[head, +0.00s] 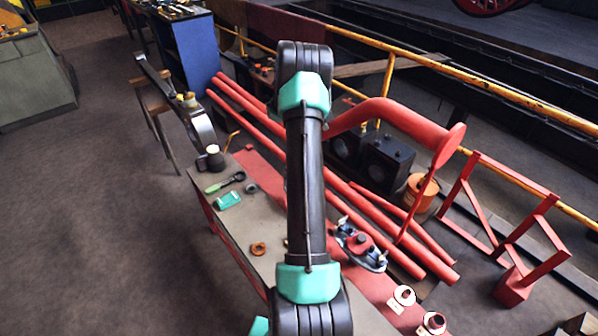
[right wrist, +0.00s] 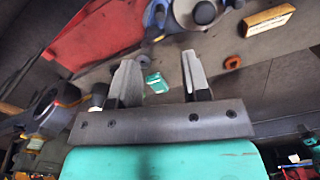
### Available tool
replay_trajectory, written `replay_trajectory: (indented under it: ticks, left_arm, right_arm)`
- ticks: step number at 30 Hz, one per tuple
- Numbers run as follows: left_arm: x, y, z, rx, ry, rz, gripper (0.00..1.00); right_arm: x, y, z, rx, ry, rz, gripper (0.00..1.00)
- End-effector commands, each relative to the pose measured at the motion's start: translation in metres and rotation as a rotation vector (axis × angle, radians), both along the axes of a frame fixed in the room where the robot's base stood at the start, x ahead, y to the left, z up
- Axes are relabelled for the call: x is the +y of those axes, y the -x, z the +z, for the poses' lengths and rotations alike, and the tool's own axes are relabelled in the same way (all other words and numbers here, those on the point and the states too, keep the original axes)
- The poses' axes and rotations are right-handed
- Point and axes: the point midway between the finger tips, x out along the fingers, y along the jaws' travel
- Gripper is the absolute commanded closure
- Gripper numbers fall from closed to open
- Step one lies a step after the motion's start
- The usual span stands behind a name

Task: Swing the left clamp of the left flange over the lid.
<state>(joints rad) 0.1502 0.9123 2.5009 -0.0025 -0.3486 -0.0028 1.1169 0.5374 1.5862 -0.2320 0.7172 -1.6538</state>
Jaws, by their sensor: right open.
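In the head view, a dark blue fitting with a red middle (head: 360,243) and pale pieces at its ends lies on the red strip of the bench. Nearer the front right are two pale round parts, one left (head: 404,295) and one with a red centre (head: 433,322). In the head view a black and teal arm hides part of the bench. My left gripper is not visible.
On the bench are an orange ring (head: 258,248), a teal box (head: 228,200), a green-handled tool (head: 225,183) and a dark cup (head: 211,158). Red pipes (head: 245,112) run behind the bench. A red frame (head: 515,230) stands right. Grey floor (head: 90,220) is clear at left.

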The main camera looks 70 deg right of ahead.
Motion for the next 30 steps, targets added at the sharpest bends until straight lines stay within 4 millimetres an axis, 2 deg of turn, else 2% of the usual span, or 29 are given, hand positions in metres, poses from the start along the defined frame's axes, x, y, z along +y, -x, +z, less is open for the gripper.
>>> replay_trajectory:
  ticks: [3,18,24,30]
  left_arm:
    - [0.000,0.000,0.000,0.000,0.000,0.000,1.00]
    - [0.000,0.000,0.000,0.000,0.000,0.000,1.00]
    - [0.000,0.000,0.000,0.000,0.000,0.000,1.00]
    - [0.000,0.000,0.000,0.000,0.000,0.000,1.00]
  right_arm:
    - [0.001,0.000,-0.022,0.001,-0.003,0.000,0.57]
    - [0.000,0.001,-0.105,0.002,-0.001,-0.001,0.57]
    - [0.000,0.001,-0.123,0.001,0.001,0.000,0.57]
    - [0.000,0.000,-0.126,0.000,0.001,0.000,0.57]
